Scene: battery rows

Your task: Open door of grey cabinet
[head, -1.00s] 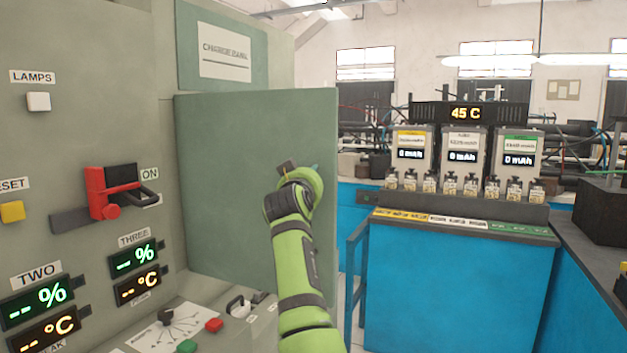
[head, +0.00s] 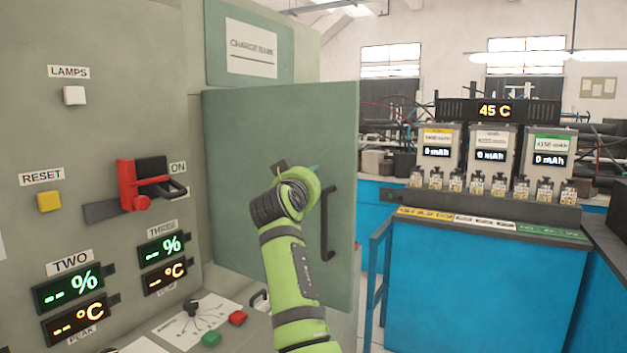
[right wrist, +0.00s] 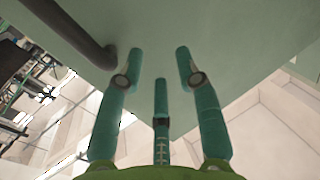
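The grey-green cabinet door (head: 240,160) stands partly swung out in the head view, its free right edge nearer to me than its left edge. A dark vertical bar handle (head: 328,225) is on its face near that edge. My right gripper (head: 315,170) is in front of the door, left of the handle, its fingers mostly hidden by my wrist. In the right wrist view my teal fingers (right wrist: 159,62) are spread with nothing between them. The handle (right wrist: 75,35) lies outside them at upper left, apart from them. My left gripper is not in view.
A grey panel with a red switch (head: 128,185), buttons and displays stands at left. A sloped console (head: 190,322) with red and green buttons lies below the door. A blue bench (head: 470,290) with battery units stands at right, with a blue rail (head: 380,265) before it.

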